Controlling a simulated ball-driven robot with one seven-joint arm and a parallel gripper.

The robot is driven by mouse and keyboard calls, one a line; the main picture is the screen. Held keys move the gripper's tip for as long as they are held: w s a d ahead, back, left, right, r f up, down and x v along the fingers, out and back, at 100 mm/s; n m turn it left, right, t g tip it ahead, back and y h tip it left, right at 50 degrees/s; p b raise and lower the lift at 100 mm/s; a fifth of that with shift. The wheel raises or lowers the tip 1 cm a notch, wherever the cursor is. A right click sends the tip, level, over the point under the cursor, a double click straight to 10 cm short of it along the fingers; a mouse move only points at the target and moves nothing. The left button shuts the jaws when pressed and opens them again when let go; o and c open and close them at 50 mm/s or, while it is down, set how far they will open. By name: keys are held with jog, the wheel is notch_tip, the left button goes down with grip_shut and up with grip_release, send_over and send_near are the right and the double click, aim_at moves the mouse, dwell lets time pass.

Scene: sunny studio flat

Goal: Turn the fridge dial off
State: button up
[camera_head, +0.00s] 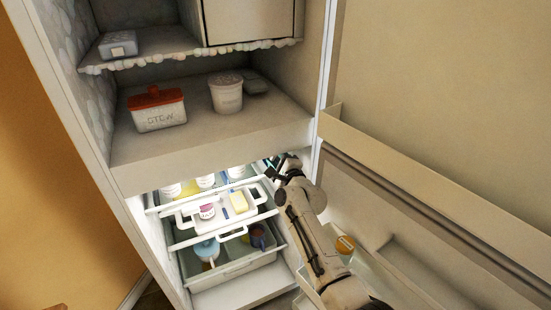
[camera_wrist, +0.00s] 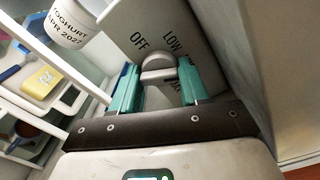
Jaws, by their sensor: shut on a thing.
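The fridge dial (camera_wrist: 158,64) is a grey round knob on a grey panel (camera_wrist: 187,18) in the wrist view. The panel reads OFF at the upper left of the dial and LOW at the upper right; a third label below right is mostly hidden by a finger. My gripper (camera_wrist: 157,82) has its two teal fingers on either side of the dial and is shut on it. I cannot tell which label the dial points to. In the head view my gripper (camera_head: 274,172) reaches into the upper right of the lit fridge, and the dial is hidden there.
The open fridge door (camera_head: 420,200) stands at the right. Shelves beside my gripper hold a yoghurt tub (camera_wrist: 70,24), a yellow block (camera_wrist: 43,78) and other items. The frosty freezer above holds a red-lidded stew box (camera_head: 158,112) and a white tub (camera_head: 226,95).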

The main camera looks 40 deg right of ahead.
jog(key=n+b, duration=1.1)
jog(key=n, duration=1.2)
jog(key=shift+f, duration=0.2)
dwell(0.4)
jog(key=o, duration=1.1)
jog(key=shift+r, duration=0.15)
jog(key=shift+c, duration=0.2)
jog(key=v, duration=1.1)
jog(key=shift+w, duration=0.1)
